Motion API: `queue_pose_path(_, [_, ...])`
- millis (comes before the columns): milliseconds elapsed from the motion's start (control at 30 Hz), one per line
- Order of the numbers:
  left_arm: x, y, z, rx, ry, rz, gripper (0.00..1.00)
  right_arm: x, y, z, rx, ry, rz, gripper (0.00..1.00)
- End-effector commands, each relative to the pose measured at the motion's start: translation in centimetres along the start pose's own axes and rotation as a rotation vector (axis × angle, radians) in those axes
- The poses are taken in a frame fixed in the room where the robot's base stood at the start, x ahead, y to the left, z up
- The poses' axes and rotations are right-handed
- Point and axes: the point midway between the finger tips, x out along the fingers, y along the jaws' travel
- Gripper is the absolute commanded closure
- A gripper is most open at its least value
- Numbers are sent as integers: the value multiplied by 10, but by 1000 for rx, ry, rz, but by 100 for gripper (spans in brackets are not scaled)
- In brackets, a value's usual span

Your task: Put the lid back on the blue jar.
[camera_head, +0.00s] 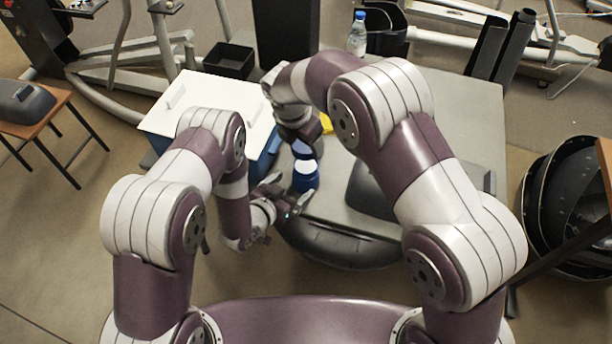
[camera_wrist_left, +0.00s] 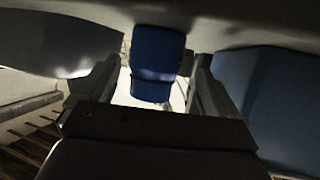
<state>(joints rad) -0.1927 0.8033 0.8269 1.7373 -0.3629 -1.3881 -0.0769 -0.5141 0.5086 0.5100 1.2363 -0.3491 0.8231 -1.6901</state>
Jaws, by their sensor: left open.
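The blue jar (camera_head: 306,181) stands upright near the left edge of the grey table, with a pale band at its top. A small dark blue piece, which looks like the lid (camera_head: 301,148), is just above it, below my right gripper (camera_head: 301,137). The right fingers are too small and covered to tell whether they are shut on it. My left gripper (camera_head: 287,195) is open at the jar's lower left side. In the left wrist view the blue jar (camera_wrist_left: 156,58) shows between the two spread fingers, with gaps on both sides.
A white box with blue sides (camera_head: 215,95) stands left of the jar. A dark angular object (camera_head: 372,190) lies on the grey table (camera_head: 460,110) to the right. A water bottle (camera_head: 357,34) stands at the back. The table's right part is clear.

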Motion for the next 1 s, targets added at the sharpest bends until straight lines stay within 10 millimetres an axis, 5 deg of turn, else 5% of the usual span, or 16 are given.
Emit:
queue_pose_path(400, [66, 0, 0, 0, 1, 0, 6, 0, 0, 0, 1, 0, 0, 58])
queue_pose_path(800, [74, 0, 0, 0, 1, -1, 6, 0, 0, 0, 1, 0, 0, 58])
queue_pose_path(1000, [73, 0, 0, 0, 0, -1, 68, 0, 0, 0, 1, 0, 0, 58])
